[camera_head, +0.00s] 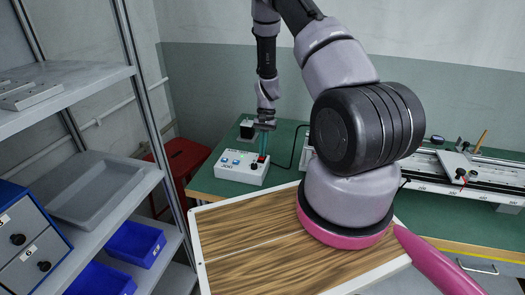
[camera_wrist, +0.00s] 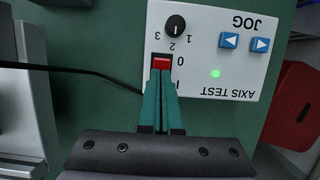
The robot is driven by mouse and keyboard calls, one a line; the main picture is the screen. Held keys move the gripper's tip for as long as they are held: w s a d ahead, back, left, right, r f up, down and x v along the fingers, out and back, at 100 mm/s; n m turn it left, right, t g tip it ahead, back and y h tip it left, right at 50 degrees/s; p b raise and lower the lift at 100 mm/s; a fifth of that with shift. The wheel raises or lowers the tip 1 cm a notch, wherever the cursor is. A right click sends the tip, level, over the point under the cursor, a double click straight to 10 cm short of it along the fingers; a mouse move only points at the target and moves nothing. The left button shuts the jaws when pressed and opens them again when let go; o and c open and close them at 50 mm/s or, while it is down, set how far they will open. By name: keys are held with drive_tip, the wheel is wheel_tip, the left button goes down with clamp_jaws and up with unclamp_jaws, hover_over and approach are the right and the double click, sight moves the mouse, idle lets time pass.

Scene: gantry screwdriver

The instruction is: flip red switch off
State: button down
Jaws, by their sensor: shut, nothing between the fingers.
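The red switch (camera_wrist: 161,63) is a small rocker in a black frame on the white control box (camera_wrist: 235,45). In the wrist view a "0" is printed beside it, and another mark is partly hidden by my fingers. My gripper (camera_wrist: 161,74) is shut and empty, its green fingers together. Their tips are right at the switch's lower edge in the wrist view and cover part of it; I cannot tell whether they touch it. In the head view my gripper (camera_head: 263,156) points down at the right end of the box (camera_head: 236,177).
The box also carries a black knob (camera_wrist: 175,25), two blue arrow buttons (camera_wrist: 229,40) and a lit green lamp (camera_wrist: 215,74). A black cable (camera_wrist: 85,72) runs over the green table. A rail machine (camera_head: 465,170) stands at right; a shelf (camera_head: 95,195) at left.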

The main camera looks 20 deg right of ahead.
drive_tip(key=shift+w+d+r, duration=0.2)
drive_tip(key=shift+w+d, duration=0.2)
drive_tip(key=v, duration=1)
drive_tip(key=shift+s+a, duration=0.3)
drive_tip(key=shift+a, duration=0.1)
drive_tip(key=shift+r, duration=0.25)
drive_tip(key=r, duration=0.3)
drive_tip(key=shift+w+a, duration=0.2)
drive_tip(key=shift+w, duration=0.15)
drive_tip(key=x, duration=1.4)
drive_tip(key=shift+s, duration=0.1)
